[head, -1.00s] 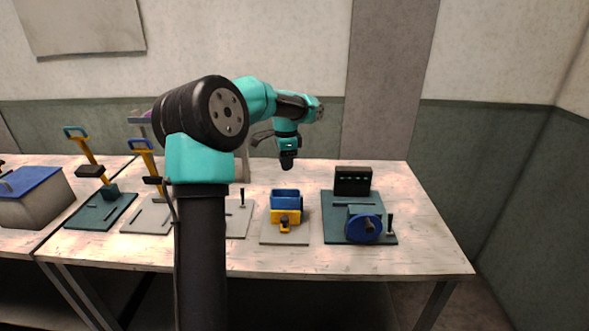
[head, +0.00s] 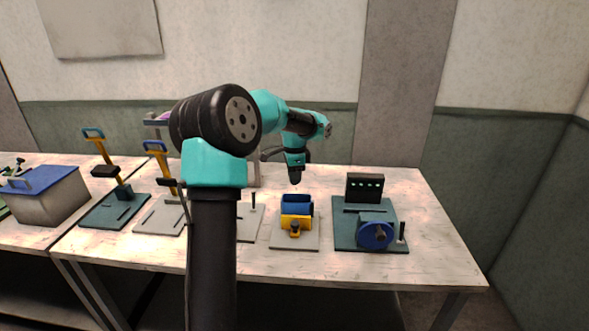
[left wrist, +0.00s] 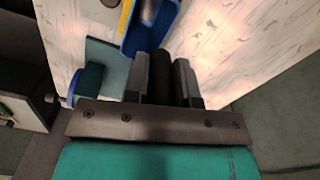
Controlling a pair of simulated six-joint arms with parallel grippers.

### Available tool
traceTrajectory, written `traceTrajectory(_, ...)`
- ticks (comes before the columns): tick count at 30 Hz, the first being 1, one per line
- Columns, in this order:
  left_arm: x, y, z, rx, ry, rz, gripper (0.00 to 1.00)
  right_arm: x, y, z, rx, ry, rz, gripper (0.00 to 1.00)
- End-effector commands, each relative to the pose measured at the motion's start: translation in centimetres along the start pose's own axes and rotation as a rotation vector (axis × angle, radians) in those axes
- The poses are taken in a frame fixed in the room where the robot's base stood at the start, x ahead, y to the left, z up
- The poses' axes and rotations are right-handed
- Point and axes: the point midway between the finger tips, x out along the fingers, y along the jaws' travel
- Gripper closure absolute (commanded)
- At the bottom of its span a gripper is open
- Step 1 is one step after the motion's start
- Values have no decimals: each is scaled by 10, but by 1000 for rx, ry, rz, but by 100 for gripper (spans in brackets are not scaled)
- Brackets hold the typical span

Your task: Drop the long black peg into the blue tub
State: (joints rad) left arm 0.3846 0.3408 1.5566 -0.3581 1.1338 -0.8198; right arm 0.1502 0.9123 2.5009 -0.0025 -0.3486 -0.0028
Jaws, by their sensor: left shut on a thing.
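The blue tub (head: 297,201) sits on a yellow stand (head: 297,222) on a pale plate. My left gripper (head: 295,178) is just above it in the head view and points down. In the left wrist view my left gripper (left wrist: 162,80) is shut on the long black peg (left wrist: 160,75), which lies between its two grey fingers. The tub also shows in the left wrist view (left wrist: 133,42), just beyond the fingertips, with a grey rounded thing partly seen in it. The peg's lower end is hard to make out. My right gripper is not in view.
To the right, a teal plate carries a blue wheel (head: 375,236) and a black box with green lights (head: 365,187). To the left are two plates with yellow levers (head: 105,150) and a grey bin with a blue lid (head: 45,183). The table's right end is clear.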

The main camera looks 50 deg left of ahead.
Motion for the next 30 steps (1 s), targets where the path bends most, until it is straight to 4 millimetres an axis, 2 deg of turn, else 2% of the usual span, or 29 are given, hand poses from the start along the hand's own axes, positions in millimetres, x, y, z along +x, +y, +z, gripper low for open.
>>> traceTrajectory(6,17,0,0,0,0,-1,100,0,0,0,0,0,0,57)
traceTrajectory(17,21,0,0,0,0,-1,100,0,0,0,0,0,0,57)
traceTrajectory(18,21,0,0,0,0,-1,73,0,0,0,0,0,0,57)
traceTrajectory(26,21,0,0,0,0,-1,48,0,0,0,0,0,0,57)
traceTrajectory(30,21,0,0,0,0,-1,46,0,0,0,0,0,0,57)
